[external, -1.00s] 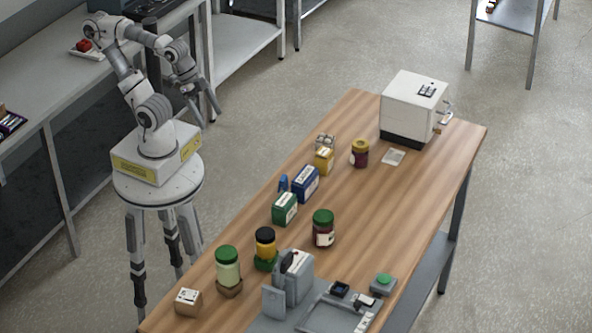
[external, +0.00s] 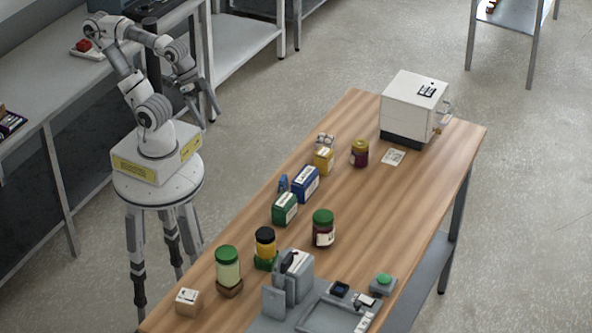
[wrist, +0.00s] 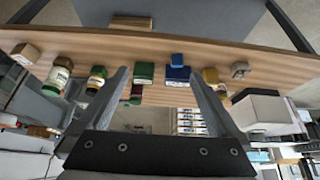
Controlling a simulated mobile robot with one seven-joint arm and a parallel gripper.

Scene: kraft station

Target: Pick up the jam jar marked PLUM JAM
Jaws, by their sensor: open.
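Two jars have dark contents: one with a green lid (external: 323,228) near the middle of the wooden table (external: 400,205), and one with a yellow lid (external: 360,153) near the white machine. A jar with a black lid and yellow contents (external: 265,246) and a pale green jar with a green lid (external: 228,267) stand at the front left. The label wording is too small to read, so I cannot tell which is PLUM JAM. My gripper (external: 209,113) is open and empty, left of the table and well apart from the jars. Its spread fingers (wrist: 159,75) show in the wrist view.
Green (external: 285,208), blue (external: 306,183) and yellow (external: 323,160) boxes line the table's left side. A white machine (external: 413,108) stands at the far end. A grey device (external: 294,276) and tray fill the near end. The table's right middle is clear.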

